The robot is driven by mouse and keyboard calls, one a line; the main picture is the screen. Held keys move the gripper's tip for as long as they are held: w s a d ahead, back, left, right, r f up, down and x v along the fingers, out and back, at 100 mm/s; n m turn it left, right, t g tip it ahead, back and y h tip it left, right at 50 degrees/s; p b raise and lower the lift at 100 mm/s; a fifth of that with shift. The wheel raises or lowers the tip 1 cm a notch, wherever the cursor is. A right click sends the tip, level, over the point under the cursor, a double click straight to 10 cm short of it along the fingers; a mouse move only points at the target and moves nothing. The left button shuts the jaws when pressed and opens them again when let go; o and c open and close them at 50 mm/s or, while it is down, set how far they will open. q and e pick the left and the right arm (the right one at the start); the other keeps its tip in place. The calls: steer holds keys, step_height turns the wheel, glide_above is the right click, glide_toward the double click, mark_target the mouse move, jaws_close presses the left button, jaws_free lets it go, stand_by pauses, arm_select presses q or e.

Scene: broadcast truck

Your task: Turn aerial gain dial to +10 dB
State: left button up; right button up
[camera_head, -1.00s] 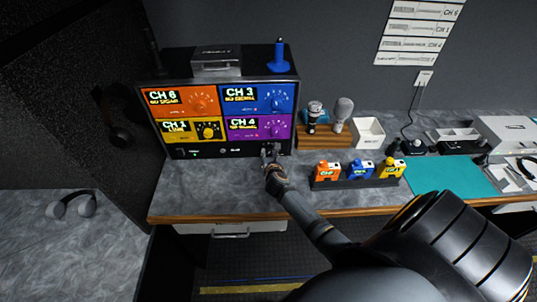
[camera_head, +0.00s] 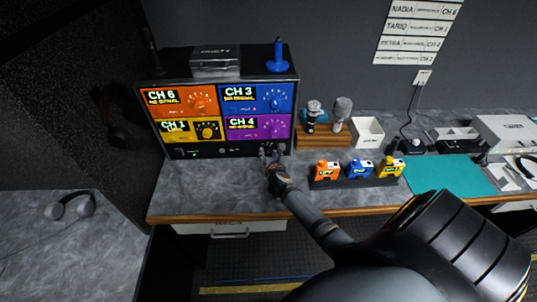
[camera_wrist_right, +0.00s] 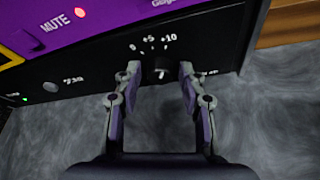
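The aerial gain dial (camera_wrist_right: 161,72) is a small dark knob with a pale mark, low on the black front strip of the receiver rack. Marks 0, +5 and +10 arc above it; the exact setting is hard to read. My right gripper (camera_wrist_right: 159,72) is open, with one fingertip on each side of the dial and a visible gap on both sides. In the head view, the right gripper (camera_head: 272,152) is at the rack's lower right and hides the dial. My left gripper is not in view.
The receiver rack (camera_head: 210,151) has orange, blue, yellow and purple channel panels above the strip. A black holder (camera_head: 355,184) with orange, blue and yellow packs stands right of my arm. The grey desk (camera_head: 205,190) in front of the rack is clear.

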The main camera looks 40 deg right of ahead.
steer(key=shift+o, duration=0.2)
steer(key=shift+s+a, duration=0.15)
steer(key=shift+s, duration=0.2)
steer(key=v, duration=1.1)
steer(key=shift+r, duration=0.15)
steer(key=shift+r, duration=0.1)
